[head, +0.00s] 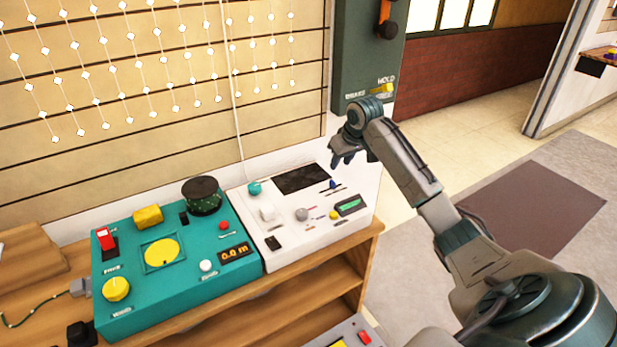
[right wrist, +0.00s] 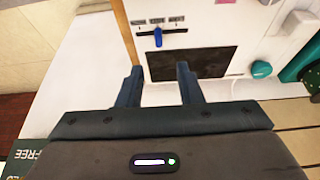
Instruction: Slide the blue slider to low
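The blue slider (head: 333,185) is a small knob on the white control panel (head: 268,240), near its back right corner beside a dark screen. In the right wrist view the blue slider (right wrist: 158,38) sits around the middle of a short dark track, under small labels too blurred to read. My right gripper (head: 343,160) is above the back right of the panel, pointing down. In the wrist view its two fingers (right wrist: 160,78) are apart with nothing between them, and the slider shows beyond the tips, apart from them. My left gripper is not in view.
A teal panel (head: 125,240) with yellow, red and black controls stands left of the white panel on a wooden shelf (head: 330,262). A grey-green box (head: 360,60) with a yellow lever hangs on the wall behind my right gripper. Open floor lies to the right.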

